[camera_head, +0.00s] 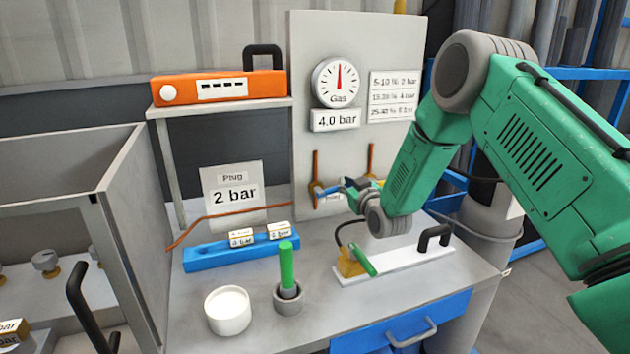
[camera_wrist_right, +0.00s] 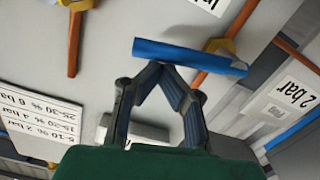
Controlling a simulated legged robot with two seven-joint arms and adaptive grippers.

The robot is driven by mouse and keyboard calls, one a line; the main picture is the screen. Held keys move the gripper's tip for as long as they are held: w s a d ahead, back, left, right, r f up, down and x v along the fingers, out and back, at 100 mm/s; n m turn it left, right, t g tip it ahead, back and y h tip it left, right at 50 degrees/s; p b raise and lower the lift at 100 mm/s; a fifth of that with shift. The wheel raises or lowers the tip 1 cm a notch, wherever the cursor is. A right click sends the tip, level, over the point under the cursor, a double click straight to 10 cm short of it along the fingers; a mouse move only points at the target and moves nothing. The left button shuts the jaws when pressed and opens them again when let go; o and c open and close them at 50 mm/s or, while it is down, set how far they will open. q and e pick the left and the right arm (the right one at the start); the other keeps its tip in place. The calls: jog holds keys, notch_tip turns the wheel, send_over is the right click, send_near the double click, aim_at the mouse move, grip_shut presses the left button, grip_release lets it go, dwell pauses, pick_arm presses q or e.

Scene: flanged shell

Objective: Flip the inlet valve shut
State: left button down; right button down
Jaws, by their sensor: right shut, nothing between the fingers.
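The inlet valve's blue lever (camera_wrist_right: 185,56) shows in the wrist view. It lies crosswise over an orange-brown pipe (camera_wrist_right: 232,30) on the grey panel. My right gripper (camera_head: 350,190) is in front of the panel, just right of this valve. In the wrist view its fingers (camera_wrist_right: 158,68) are shut and empty, with the tips close to the lever's left half. I cannot tell if they touch it. My left gripper is not in view.
A second pipe (camera_head: 371,160) stands to the right behind my gripper. Below, the bench holds a blue rack (camera_head: 215,255), a white cup (camera_head: 228,310) and a green rod (camera_head: 287,265) in a holder.

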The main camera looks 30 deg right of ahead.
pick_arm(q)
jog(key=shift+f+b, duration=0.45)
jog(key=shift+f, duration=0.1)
pick_arm(e)
jog(key=shift+s+d+f+m, duration=0.1)
jog(key=shift+d+f+m, duration=0.2)
jog(key=shift+f+m, duration=0.4)
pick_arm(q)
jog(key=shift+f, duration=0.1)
pick_arm(e)
jog(key=shift+s+f, duration=0.1)
jog(key=shift+f, duration=0.15)
